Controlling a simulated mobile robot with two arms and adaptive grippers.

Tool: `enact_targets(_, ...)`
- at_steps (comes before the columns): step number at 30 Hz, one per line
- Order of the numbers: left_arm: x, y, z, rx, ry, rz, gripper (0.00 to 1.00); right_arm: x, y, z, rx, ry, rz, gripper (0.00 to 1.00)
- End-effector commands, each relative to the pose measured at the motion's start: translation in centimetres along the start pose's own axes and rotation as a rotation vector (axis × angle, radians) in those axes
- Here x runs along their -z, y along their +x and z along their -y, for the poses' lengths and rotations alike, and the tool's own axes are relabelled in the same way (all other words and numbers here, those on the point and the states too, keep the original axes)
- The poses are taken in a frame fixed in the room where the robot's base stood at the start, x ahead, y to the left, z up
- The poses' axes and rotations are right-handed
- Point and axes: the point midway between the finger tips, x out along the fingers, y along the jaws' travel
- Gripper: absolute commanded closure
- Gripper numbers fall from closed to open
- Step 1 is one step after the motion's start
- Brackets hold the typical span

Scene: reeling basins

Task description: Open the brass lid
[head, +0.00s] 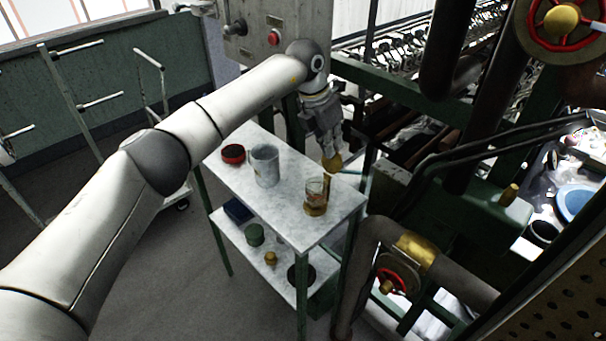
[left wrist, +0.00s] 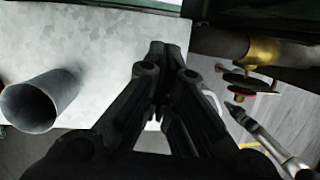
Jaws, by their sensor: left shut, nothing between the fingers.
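A small glass jar with a brass base (head: 315,207) stands on the upper top of a metal cart, near its right end. A narrow brass-brown piece (head: 327,187) stands upright at its side, and a rounded brass piece (head: 333,163) shows above it, right below my left fingertips. I take these as the brass lid, raised, but cannot tell how they join. My left gripper (head: 331,150) points down, shut and empty, close to or touching the rounded piece. In the left wrist view its shut fingers (left wrist: 157,62) hide the jar and lid. My right gripper is not in view.
A grey metal cup (head: 265,166) and a red-rimmed dark dish (head: 233,153) share the cart top (head: 290,222). The lower shelf holds a green canister (head: 254,235) and other small items. Pipes with a red valve wheel (head: 393,281) and machinery crowd the right side.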

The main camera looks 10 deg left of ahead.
Motion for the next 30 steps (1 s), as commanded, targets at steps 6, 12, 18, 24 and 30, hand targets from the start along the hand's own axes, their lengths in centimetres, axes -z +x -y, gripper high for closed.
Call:
enact_targets(6,-0.6,-0.6,0.2,-0.001,0.004,0.015,1.0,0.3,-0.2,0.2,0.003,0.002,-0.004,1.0)
enact_targets(12,-0.8,-1.6,0.2,-0.001,0.004,0.014,1.0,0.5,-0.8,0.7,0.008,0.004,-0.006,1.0)
enact_targets(18,-0.8,-1.9,0.2,-0.001,0.003,0.009,1.0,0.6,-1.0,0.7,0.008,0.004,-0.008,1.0)
enact_targets(24,-1.0,-4.5,-0.1,-0.002,0.005,0.01,1.0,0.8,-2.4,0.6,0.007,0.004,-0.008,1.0)
enact_targets(30,-2.4,-8.1,-0.3,-0.002,0.008,0.016,1.0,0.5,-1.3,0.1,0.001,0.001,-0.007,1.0)
